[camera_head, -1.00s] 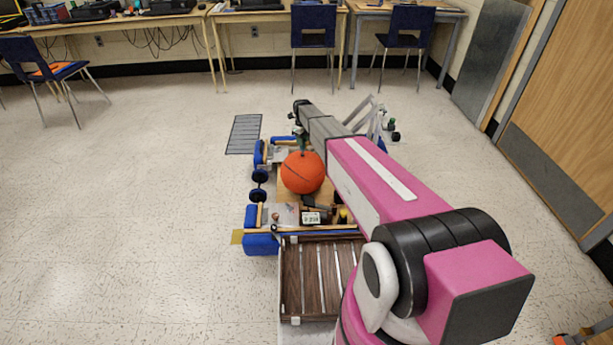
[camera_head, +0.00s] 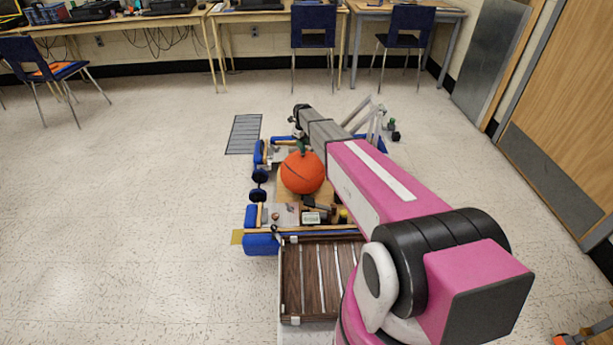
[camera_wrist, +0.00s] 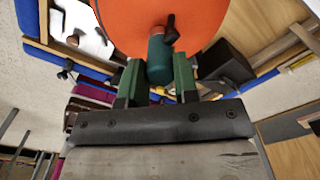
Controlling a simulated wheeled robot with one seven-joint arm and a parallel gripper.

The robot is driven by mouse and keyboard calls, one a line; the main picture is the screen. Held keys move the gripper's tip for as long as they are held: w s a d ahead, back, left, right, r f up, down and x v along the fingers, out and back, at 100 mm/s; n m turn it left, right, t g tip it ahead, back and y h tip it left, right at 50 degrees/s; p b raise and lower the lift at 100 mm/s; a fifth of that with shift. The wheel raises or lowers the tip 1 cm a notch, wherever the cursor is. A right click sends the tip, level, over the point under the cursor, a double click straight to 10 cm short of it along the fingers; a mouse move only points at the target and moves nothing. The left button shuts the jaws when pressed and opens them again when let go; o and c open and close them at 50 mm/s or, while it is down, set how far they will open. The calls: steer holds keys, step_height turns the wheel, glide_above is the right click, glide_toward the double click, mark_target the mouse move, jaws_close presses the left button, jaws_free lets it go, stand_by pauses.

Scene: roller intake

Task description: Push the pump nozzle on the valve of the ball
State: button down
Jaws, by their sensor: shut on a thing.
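The orange ball (camera_head: 302,175) sits in the middle of the blue-and-wood vehicle in the head view. It fills the top of the wrist view (camera_wrist: 208,38). My gripper (camera_wrist: 158,82) has green fingers shut on a teal cylinder, the pump (camera_wrist: 158,62). A short dark tip, the nozzle (camera_wrist: 170,30), sticks out of the pump in front of the ball. In the head view my gripper (camera_head: 303,147) is just above the top of the ball. The valve is not visible, and I cannot tell whether the nozzle touches it.
A dark block (camera_wrist: 224,62) stands beside the ball on the vehicle. Open floor (camera_head: 130,220) lies left. Chairs (camera_head: 314,28) and desks are at the back.

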steer(key=c, duration=0.8)
jaws_free()
